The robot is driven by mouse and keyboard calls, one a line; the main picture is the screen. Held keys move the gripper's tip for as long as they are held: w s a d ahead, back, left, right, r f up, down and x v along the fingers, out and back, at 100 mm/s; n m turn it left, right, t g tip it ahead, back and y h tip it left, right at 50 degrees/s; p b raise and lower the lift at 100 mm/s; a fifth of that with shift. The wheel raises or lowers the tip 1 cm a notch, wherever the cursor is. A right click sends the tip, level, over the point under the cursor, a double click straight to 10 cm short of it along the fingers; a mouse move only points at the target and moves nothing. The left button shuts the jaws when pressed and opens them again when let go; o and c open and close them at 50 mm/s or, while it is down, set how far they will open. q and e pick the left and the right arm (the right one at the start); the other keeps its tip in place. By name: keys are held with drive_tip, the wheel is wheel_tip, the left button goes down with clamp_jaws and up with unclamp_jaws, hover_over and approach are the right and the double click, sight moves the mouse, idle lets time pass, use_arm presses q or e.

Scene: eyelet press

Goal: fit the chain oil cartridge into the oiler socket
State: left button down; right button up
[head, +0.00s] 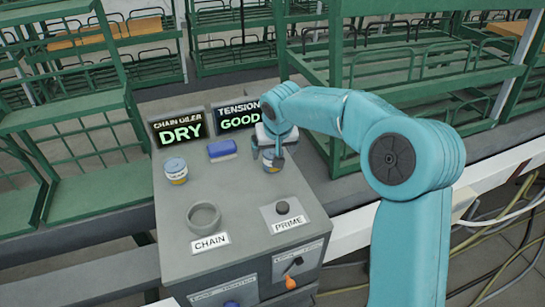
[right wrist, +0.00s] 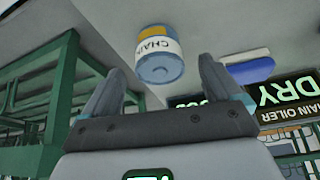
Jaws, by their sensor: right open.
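The chain oil cartridge (right wrist: 160,62), a small blue-grey can with a white label reading "CHAIN" and a yellow patch, stands on the grey bench top. It lies ahead of and between the fingers of my open right gripper (right wrist: 162,85), which does not grip it. In the head view the right gripper (head: 270,150) is over the cartridge (head: 271,168) and hides much of it. The oiler socket (head: 204,217) is an empty round grey collar behind the "CHAIN" plate. My left gripper is not in view.
A second can (head: 176,171) stands at the left; its label is unreadable. A blue block (head: 222,150) lies between the cans. Displays read "DRY" (head: 180,129) and "GOOD" (head: 239,117). A dark PRIME knob (head: 282,207) sits right of the socket. Green racks (head: 95,110) stand behind.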

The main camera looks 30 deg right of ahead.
drive_tip(key=shift+x, duration=1.05)
drive_tip(key=shift+r, duration=0.15)
drive_tip(key=shift+c, duration=0.8)
drive_tip(key=c, duration=1)
drive_tip(key=shift+c, duration=0.2)
